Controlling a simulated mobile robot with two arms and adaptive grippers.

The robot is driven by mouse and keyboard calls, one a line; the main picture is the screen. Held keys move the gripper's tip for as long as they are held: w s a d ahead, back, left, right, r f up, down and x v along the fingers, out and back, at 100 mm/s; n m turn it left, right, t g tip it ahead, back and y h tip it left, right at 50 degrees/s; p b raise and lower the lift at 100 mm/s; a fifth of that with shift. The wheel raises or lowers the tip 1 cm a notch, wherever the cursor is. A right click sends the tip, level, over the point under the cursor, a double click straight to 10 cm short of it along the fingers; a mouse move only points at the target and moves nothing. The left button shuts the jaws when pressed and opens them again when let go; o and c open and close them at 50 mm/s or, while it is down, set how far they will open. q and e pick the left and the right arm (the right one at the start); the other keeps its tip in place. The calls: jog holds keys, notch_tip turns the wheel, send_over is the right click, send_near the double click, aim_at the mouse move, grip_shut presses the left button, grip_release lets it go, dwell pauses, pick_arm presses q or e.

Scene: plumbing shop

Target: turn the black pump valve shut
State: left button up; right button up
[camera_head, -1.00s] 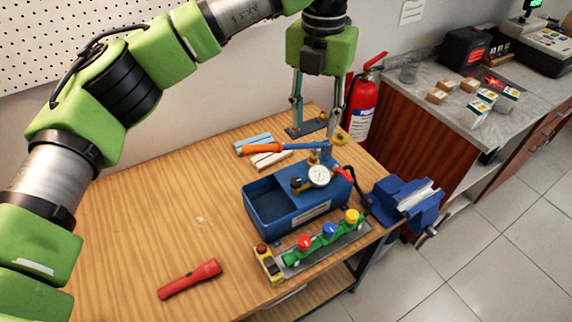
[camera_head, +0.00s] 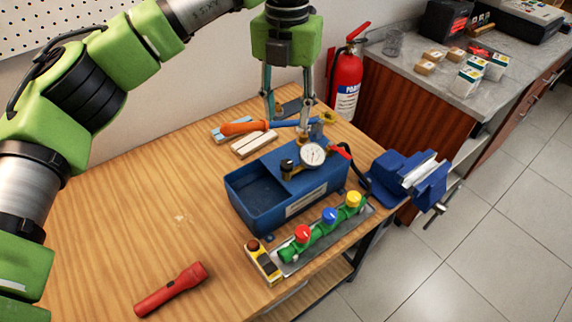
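The blue hand pump (camera_head: 250,214) stands on the wooden bench, with a round white gauge (camera_head: 312,154) on top. A small dark knob on a brass fitting (camera_head: 287,167), which looks like the black pump valve, sits just left of the gauge. How far it is turned cannot be told. My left gripper (camera_head: 288,124) points down above the back of the pump, its two fingers apart, with nothing visibly gripped. Its fingertips overlap the pump's orange-handled lever (camera_head: 245,128) in the picture; contact cannot be told. The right gripper is not in view.
A green manifold (camera_head: 318,232) with red, blue and yellow caps lies in front of the pump. A blue vise (camera_head: 400,178) is at the right bench edge. A red flashlight (camera_head: 172,290) lies front left. A fire extinguisher (camera_head: 345,85) stands behind. The bench's left middle is clear.

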aim_at(287, 163)
pick_arm(q)
notch_tip(287, 163, down, 12)
jog(key=p, duration=0.4)
jog(key=shift+s+f, duration=0.1)
jog(key=shift+f+p, duration=0.4)
jog(key=shift+f, duration=0.3)
grip_shut()
